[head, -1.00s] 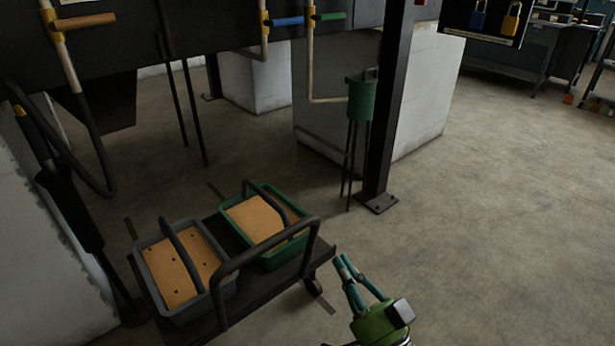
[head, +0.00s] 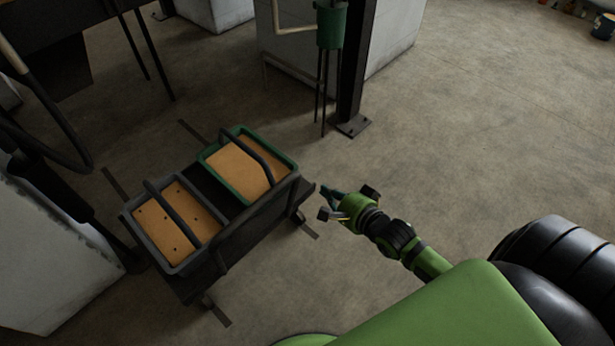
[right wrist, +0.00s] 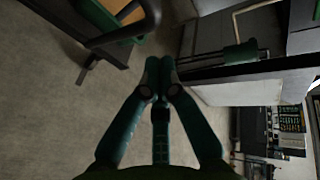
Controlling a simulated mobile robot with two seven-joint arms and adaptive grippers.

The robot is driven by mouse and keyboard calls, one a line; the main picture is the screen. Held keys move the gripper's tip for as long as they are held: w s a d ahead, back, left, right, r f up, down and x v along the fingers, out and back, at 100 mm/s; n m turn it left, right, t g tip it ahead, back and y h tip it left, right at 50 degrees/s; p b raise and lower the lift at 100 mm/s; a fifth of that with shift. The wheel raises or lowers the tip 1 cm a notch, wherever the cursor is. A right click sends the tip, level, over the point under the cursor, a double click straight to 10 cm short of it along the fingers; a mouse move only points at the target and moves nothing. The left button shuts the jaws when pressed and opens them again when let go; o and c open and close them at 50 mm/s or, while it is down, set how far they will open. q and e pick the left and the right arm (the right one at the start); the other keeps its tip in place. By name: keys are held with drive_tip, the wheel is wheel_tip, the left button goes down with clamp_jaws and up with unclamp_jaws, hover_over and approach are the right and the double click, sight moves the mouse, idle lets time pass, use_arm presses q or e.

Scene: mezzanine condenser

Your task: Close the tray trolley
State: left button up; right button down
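The tray trolley is a low dark cart (head: 222,192) on castors, in the left half of the head view. It carries a grey tray (head: 132,222) and a green-rimmed tray (head: 218,172), each with an orange-tan board and a dark arched handle. A dark push bar (head: 262,208) rises along its near right side. My right gripper (head: 327,194) is just right of the trolley's right end, apparently apart from it. In the right wrist view its fingertips (right wrist: 160,70) meet with nothing between them. The trolley's handle (right wrist: 122,32) shows at upper left there. My left gripper is out of view.
Dark strips (head: 113,182) mark the floor around the trolley. A dark post (head: 351,85) with a bolted foot and a green canister (head: 330,25) on thin legs stand behind it. A pale block (head: 45,250) is at left. Floor at right is open.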

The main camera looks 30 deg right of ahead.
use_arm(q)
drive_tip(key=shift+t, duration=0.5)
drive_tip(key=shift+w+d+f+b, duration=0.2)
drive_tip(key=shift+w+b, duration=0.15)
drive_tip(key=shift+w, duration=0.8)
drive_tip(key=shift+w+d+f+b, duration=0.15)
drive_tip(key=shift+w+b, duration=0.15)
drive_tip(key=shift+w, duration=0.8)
use_arm(e)
drive_tip(key=x, duration=0.9)
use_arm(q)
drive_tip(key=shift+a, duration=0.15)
use_arm(e)
drive_tip(key=shift+r, duration=0.1)
